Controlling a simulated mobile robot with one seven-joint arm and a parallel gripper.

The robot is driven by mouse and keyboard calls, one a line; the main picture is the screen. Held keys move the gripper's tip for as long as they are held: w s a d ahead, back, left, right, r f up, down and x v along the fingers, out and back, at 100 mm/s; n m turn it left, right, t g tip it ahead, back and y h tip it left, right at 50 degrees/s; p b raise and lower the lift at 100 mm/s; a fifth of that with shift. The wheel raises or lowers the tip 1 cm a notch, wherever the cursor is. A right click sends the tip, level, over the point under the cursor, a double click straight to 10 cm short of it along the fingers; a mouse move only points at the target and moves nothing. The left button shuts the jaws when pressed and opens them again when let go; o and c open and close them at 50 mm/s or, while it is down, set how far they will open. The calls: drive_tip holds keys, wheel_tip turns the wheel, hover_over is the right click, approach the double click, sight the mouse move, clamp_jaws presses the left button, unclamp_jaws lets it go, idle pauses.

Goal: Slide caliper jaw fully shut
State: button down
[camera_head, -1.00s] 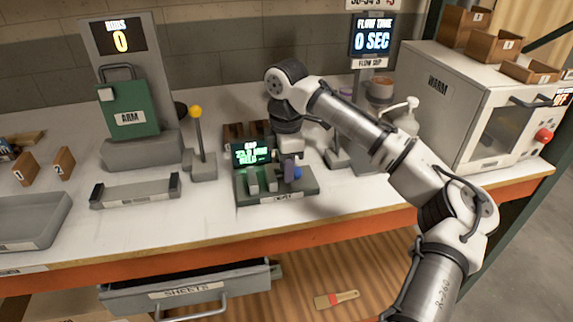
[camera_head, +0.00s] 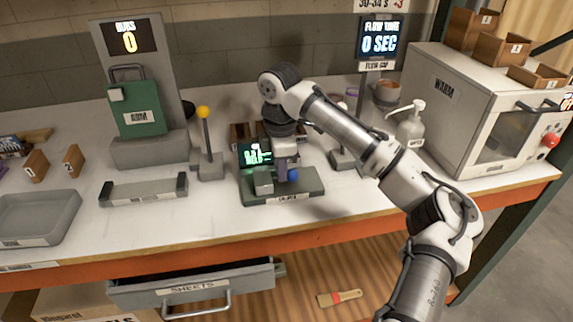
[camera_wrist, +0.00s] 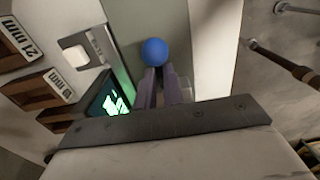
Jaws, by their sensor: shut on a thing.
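The caliper is a green-grey base (camera_head: 315,187) with a small lit display (camera_head: 256,155) whose green digits are too blurred to read surely. Its grey jaw blocks (camera_head: 264,181) sit close together at the left of the base; whether any gap remains is hidden from this angle. A blue round knob (camera_head: 292,174) is on the sliding side. My gripper (camera_head: 283,172) points down over the base, its fingers shut at the knob. In the wrist view the purple-grey fingers (camera_wrist: 167,85) are close together against the blue knob (camera_wrist: 154,51).
A yellow-knobbed lever (camera_head: 203,112) stands left of the caliper. A grey cradle (camera_head: 143,190) lies farther left. Brown labelled blocks (camera_wrist: 40,92) lie behind the display. A pump bottle (camera_head: 410,125) and a warm cabinet (camera_head: 465,110) stand at right. Bench front is clear.

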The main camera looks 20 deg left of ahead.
drive_tip(key=c, duration=1.5)
unclamp_jaws()
drive_tip(key=shift+r, duration=0.1)
wheel_tip(320, 180, up, 14)
drive_tip(key=shift+f, duration=0.15)
drive_tip(key=shift+a, duration=0.1)
